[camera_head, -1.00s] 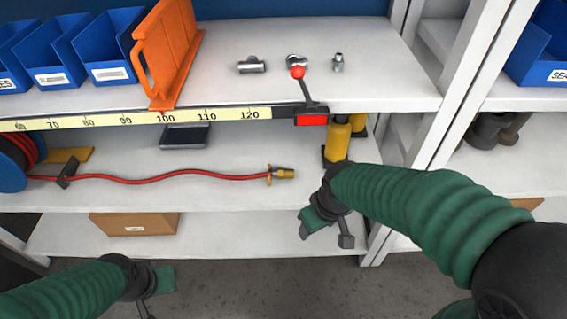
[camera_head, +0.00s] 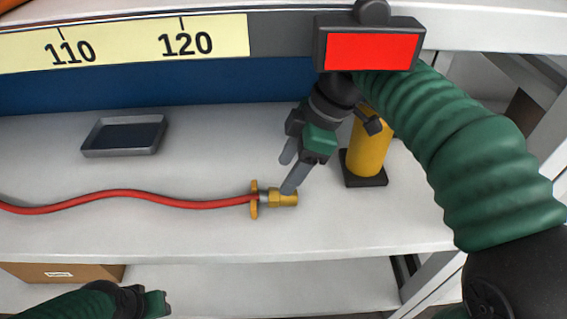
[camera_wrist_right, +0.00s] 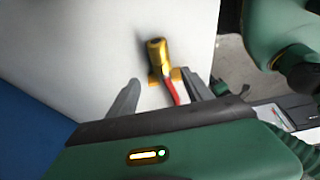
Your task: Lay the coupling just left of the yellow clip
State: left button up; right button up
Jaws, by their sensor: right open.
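The brass coupling (camera_head: 284,198) is at the right end of a red hose (camera_head: 130,197) on the middle shelf. The yellow clip (camera_head: 254,203) stands around the hose end, just left of the coupling. My right gripper (camera_head: 287,173) is open above the coupling, with one fingertip overlapping it in the head view. In the right wrist view, the coupling (camera_wrist_right: 157,50) lies a little beyond the open fingers (camera_wrist_right: 162,82), with the yellow clip (camera_wrist_right: 177,74) nearer; contact cannot be told. My left gripper (camera_head: 155,304) is at the bottom left, its fingers unclear.
A yellow post (camera_head: 368,150) on a black base stands close right of my right gripper. A grey tray (camera_head: 124,136) lies at the back left. The shelf front is clear.

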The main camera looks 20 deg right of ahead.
aim_at(273, 191)
jog(key=b+x, duration=0.1)
jog(key=x, duration=0.1)
jog(key=b+x, duration=0.3)
jog(key=x, duration=0.2)
jog(key=shift+a+r, duration=0.1)
jog(key=shift+a, duration=0.25)
jog(key=shift+f+b, duration=0.25)
jog(key=shift+b, duration=0.1)
jog(key=shift+r, duration=0.1)
jog(key=shift+c, duration=0.5)
grip_shut()
jog(key=shift+r+p, duration=3.2)
jog(key=shift+p, duration=0.2)
jog(key=shift+f, duration=0.1)
jog(key=shift+a, duration=0.1)
